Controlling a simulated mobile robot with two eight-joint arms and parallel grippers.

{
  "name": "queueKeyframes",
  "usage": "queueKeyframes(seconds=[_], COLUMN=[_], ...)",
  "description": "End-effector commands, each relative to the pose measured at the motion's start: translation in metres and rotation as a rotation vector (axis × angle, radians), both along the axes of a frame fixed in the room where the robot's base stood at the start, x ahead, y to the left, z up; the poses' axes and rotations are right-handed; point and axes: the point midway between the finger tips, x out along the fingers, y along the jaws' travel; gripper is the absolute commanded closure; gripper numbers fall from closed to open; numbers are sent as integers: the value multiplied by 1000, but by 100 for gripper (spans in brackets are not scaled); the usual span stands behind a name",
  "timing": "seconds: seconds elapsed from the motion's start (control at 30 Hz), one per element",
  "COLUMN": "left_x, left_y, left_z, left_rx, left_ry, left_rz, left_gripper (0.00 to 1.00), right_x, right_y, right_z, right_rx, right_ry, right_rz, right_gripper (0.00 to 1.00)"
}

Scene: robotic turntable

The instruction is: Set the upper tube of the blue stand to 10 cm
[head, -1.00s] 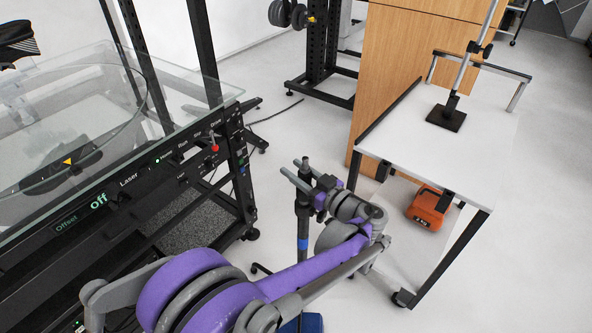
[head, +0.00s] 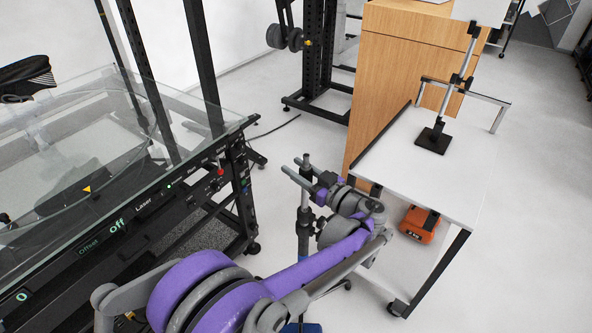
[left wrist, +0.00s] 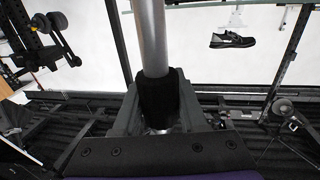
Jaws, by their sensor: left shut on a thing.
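The blue stand's upright pole (head: 303,222) is dark and stands at the lower middle of the head view. A little of its blue base (head: 300,328) shows at the bottom edge, behind my purple arm. My left gripper (head: 294,166) is at the top of this stand. In the left wrist view my left gripper (left wrist: 155,115) is shut around a black collar (left wrist: 158,92). A grey upper tube (left wrist: 152,38) rises out of the collar. No height scale is readable. My right gripper is not in view.
A glass-topped turntable (head: 130,110) with a control panel fills the left. A white table (head: 430,165) at the right carries a separate stand with a black base (head: 433,141). An orange case (head: 419,224) sits beneath it.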

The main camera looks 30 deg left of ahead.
Motion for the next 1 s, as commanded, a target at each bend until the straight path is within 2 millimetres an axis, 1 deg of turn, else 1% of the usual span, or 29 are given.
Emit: queueKeyframes(seconds=[0.07,0.1,0.23,0.53,0.63,0.77,1.0], left_x=[0,0,0,-1,-2,-8,-24], left_y=[0,0,0,-1,-7,-27,-74], left_z=[-1,-1,-1,-2,-1,-1,-1], left_rx=[0,-1,-2,-3,-3,-3,-3], left_ry=[0,0,1,0,0,0,-1], left_rz=[0,0,0,0,-1,-3,-3], left_gripper=[100,52,29,29,29,29,29], right_x=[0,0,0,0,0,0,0], right_y=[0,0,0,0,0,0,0], right_z=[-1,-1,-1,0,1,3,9], right_rx=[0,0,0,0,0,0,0], right_ry=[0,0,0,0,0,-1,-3], right_rz=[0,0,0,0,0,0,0], right_gripper=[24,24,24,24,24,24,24])
